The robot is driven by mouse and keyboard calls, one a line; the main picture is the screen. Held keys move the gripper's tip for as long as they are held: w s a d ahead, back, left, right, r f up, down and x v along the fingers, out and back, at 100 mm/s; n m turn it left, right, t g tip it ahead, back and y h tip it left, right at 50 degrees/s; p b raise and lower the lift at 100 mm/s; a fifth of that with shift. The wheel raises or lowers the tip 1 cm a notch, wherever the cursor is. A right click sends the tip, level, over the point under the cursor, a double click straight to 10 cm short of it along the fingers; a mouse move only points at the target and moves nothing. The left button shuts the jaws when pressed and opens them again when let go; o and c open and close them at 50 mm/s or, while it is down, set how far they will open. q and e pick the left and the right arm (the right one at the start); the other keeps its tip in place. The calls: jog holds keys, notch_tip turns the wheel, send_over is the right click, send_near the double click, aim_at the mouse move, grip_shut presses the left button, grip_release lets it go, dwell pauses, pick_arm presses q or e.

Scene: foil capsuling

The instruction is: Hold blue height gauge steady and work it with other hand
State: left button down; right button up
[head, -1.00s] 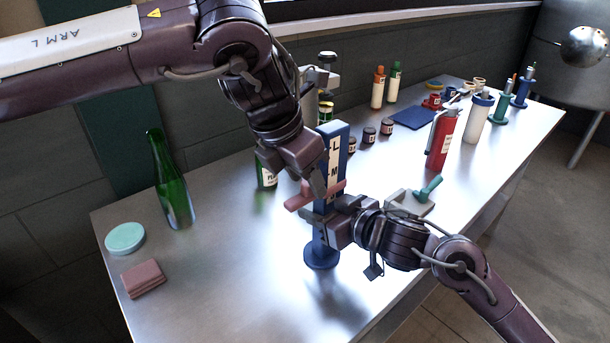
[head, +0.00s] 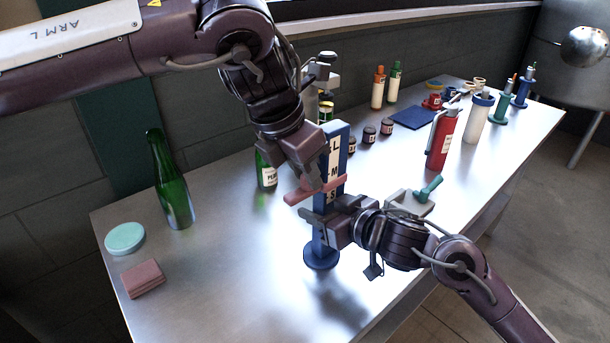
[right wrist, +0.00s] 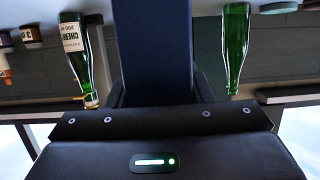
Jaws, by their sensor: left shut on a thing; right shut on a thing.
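The blue height gauge (head: 340,137) stands upright on its round base (head: 320,258) on the steel table. Its white scale strip shows the letters L, M and S. My right gripper (head: 325,222) is shut around the lower column. The blue column (right wrist: 153,45) also fills the middle of the right wrist view, between the fingers. My left gripper (head: 315,184) is shut on the pink slider (head: 299,195) of the gauge, above the right gripper and around the level between M and S. The fingers hide part of the slider and column.
A green bottle (head: 172,185), a teal disc (head: 125,238) and a pink folded cloth (head: 143,278) are at left. A labelled green bottle (head: 266,172) stands behind the gauge. A grey block with a green handle (head: 429,187) is behind the right arm. The front table is clear.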

pick_arm(q)
notch_tip(320, 180, up, 8)
jog(key=shift+r, duration=0.1)
pick_arm(e)
jog(key=shift+f, duration=0.1)
pick_arm(q)
jog(key=c, duration=1.2)
grip_release()
jog(key=shift+c, duration=0.2)
pick_arm(e)
jog(key=shift+s, duration=0.1)
pick_arm(q)
jog(key=v, duration=1.2)
pick_arm(e)
jog(key=o, duration=1.4)
